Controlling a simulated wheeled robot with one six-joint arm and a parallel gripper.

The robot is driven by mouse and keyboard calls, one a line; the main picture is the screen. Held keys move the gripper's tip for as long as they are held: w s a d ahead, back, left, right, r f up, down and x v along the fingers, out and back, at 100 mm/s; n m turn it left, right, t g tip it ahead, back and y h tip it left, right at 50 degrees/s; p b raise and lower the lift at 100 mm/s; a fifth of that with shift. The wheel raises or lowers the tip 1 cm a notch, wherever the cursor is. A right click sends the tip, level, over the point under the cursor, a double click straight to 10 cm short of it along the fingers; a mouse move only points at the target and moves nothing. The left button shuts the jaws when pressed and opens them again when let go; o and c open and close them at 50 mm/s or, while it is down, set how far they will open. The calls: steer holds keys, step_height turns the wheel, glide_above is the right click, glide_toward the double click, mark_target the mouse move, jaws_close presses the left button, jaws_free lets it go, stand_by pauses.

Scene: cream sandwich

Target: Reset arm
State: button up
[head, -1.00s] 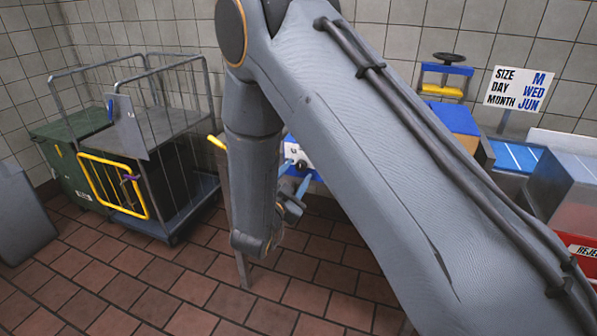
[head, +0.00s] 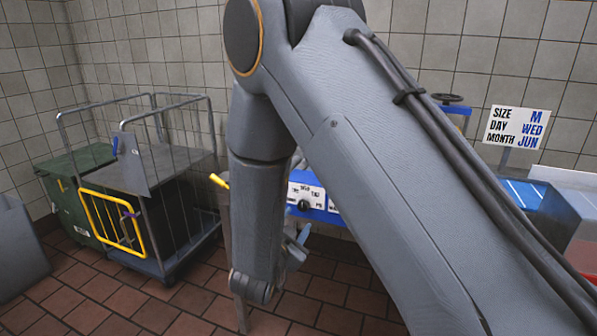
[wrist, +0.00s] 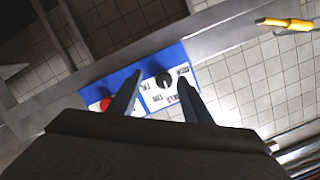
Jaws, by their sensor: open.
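My arm fills the middle of the head view. My gripper (head: 300,243) shows there only in part, behind my forearm, low in the middle. In the wrist view, my gripper (wrist: 157,90) has its two dark fingers spread apart with nothing between them. Beyond the fingers is a blue control panel (wrist: 178,56) with white labels, a black knob (wrist: 163,80) and a red button (wrist: 104,104). I cannot tell whether the fingers touch it. The panel (head: 318,214) also shows in the head view, partly hidden by my forearm.
A wire cage cart (head: 180,230) with a yellow frame (head: 85,215) and a green bin (head: 75,175) stand at left. A SIZE/DAY/MONTH sign (head: 517,127) is at right. A yellow handle (wrist: 285,24) shows in the wrist view. Tiled floor is clear at lower left.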

steer(key=s+d+r+n+g+y, duration=0.1)
steer(key=s+d+n+g, duration=0.4)
steer(key=s+d, duration=0.5)
steer(key=s+d+r+n+g+y, duration=0.1)
steer(key=s+d+n+g+y, duration=0.2)
steer(key=s+d+g, duration=0.7)
steer(key=s+d+n, duration=0.1)
steer(key=s, duration=0.6)
steer(key=shift+s+d+n, duration=0.2)
steer(key=shift+n, duration=0.2)
